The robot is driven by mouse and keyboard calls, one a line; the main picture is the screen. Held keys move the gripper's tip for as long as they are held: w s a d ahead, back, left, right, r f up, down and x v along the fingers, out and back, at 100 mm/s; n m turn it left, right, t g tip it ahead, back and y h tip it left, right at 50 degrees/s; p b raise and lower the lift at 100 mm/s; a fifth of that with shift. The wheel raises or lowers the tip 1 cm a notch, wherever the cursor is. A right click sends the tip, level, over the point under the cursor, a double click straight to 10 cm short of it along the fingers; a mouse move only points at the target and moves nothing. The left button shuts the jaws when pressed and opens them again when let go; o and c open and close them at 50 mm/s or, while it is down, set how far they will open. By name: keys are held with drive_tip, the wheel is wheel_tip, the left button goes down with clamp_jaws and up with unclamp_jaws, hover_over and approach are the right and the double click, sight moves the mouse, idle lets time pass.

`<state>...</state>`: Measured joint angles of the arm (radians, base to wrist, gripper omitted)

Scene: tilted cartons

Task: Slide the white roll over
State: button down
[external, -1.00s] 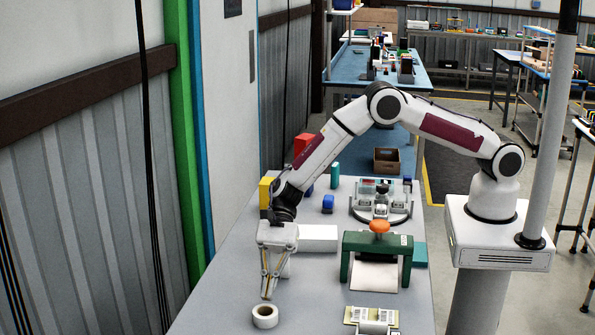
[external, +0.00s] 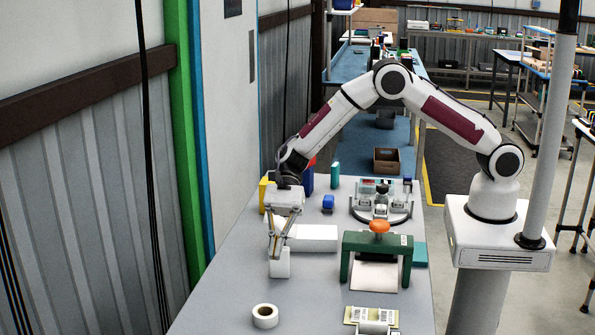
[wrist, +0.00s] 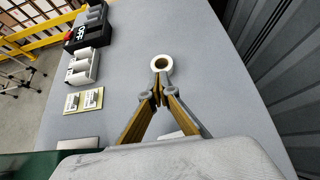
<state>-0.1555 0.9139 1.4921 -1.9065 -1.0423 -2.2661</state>
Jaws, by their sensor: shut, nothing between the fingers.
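The white roll (external: 256,318) lies flat on the grey table near its front left, its round hole facing up. It also shows in the wrist view (wrist: 154,66), just beyond my fingertips. My gripper (external: 273,257) points down over the table, farther back than the roll and apart from it. Its fingertips come together in the wrist view (wrist: 159,93), shut with nothing between them. I cannot tell exactly how high the fingertips are above the table.
A small white block (external: 283,264) stands by my fingers, with a long white box (external: 315,238) behind. A green frame with an orange knob (external: 379,227) stands to the right. Table around the roll is clear.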

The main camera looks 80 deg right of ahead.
drive_tip(key=f+h, duration=0.1)
drive_tip(key=f, duration=0.1)
drive_tip(key=f+n+h, duration=0.1)
drive_tip(key=f, duration=0.1)
drive_tip(key=f+h, duration=0.1)
drive_tip(key=shift+w+a+f+n+g+h, duration=0.1)
drive_tip(key=shift+a+f+n+g+h, duration=0.2)
drive_tip(key=shift+a+f+g+h, duration=0.1)
drive_tip(key=shift+w+d+f, duration=0.15)
drive_tip(key=shift+w+d, duration=0.05)
drive_tip(key=shift+d, duration=0.15)
drive_tip(key=shift+a, duration=0.2)
drive_tip(key=a, duration=0.7)
drive_tip(key=s+a, duration=0.1)
drive_tip(key=a, duration=0.3)
drive_tip(key=shift+s+a, duration=0.1)
drive_tip(key=shift+a, duration=0.15)
drive_tip(key=shift+f, duration=0.8)
